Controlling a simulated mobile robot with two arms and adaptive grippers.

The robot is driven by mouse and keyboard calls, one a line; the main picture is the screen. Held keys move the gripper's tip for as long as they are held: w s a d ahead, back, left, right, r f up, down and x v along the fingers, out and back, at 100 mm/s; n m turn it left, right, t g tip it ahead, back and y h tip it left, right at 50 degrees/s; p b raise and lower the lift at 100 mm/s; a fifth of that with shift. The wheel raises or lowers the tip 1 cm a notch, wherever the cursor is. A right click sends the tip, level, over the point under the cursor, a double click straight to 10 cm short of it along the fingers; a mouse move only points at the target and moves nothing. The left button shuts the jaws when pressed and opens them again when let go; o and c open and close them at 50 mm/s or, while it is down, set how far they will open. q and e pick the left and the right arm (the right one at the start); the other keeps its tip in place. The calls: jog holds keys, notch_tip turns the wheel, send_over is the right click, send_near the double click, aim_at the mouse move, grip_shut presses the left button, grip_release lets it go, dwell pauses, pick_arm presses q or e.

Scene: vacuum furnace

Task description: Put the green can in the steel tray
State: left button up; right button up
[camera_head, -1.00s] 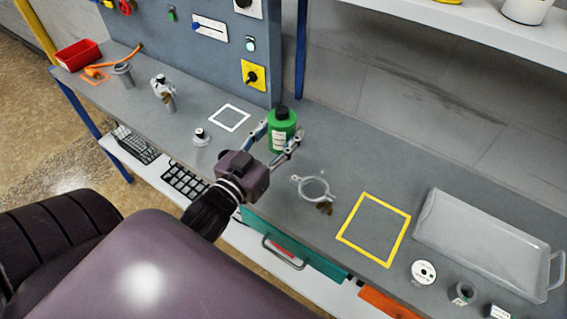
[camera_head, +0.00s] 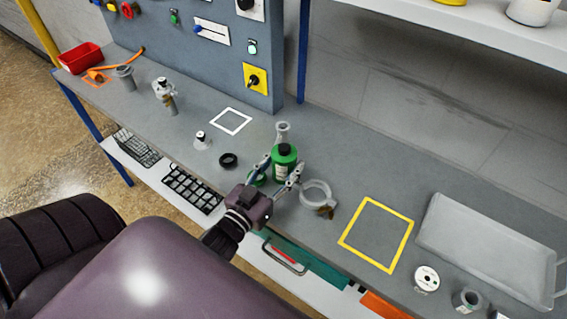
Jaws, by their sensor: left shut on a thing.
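I cannot tell whether the can's base touches the bench. The steel tray (camera_head: 485,243) is a shallow, pale grey tray with a handle at its right end. It lies empty at the right of the bench, well apart from the can. My right gripper is not in view.
A clamp ring (camera_head: 316,193) lies just right of the gripper. A black ring (camera_head: 228,160) and a grey fitting (camera_head: 282,132) are nearby. A yellow square outline (camera_head: 378,235) lies between can and tray. A spool (camera_head: 427,279) sits before the tray.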

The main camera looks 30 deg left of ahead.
pick_arm(q)
jog(key=shift+f, duration=0.1)
jog(key=o, duration=1.4)
jog(key=shift+o, duration=0.2)
